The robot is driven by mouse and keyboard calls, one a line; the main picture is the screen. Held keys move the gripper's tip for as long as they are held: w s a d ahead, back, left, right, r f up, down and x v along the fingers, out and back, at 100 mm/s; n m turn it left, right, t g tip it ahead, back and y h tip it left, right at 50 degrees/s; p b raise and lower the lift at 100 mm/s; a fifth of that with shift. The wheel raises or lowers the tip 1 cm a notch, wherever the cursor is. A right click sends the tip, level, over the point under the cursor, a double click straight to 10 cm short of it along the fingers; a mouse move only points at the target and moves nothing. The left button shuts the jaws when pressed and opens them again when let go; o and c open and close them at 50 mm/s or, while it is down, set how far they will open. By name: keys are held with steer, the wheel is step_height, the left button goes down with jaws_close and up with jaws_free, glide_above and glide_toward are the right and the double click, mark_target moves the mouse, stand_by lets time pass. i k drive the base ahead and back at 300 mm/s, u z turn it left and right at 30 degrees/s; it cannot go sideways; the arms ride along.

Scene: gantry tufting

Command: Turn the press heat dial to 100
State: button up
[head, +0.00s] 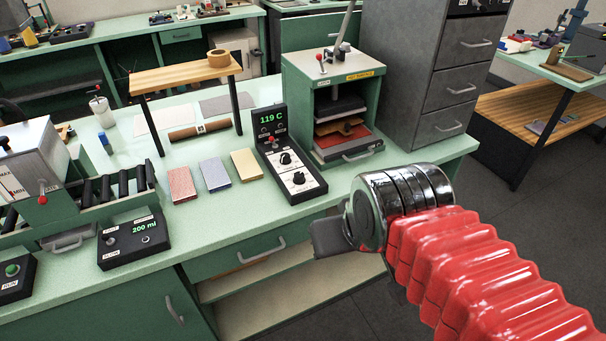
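The heat control box (291,165) stands on the green bench in front of the press, a little to its left. Its upright display (271,120) reads 119 C in green. Two black dials sit on its white sloped panel, an upper dial (285,158) and a lower dial (298,178). Their labels are too small to read. The green press (331,85) stands behind, with a brown piece inside. My gripper (330,238) is in front of the bench edge, right of and nearer than the box, apart from it. Its fingers are mostly hidden by my wrist.
Red, blue and yellow blocks (214,174) lie left of the box. A box reading 200 ml (134,239) sits front left. A grey cabinet (440,75) stands right of the press.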

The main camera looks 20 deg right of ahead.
mark_target(298, 179)
steer(key=u, duration=0.8)
steer(key=i, duration=0.6)
steer(key=u, duration=0.15)
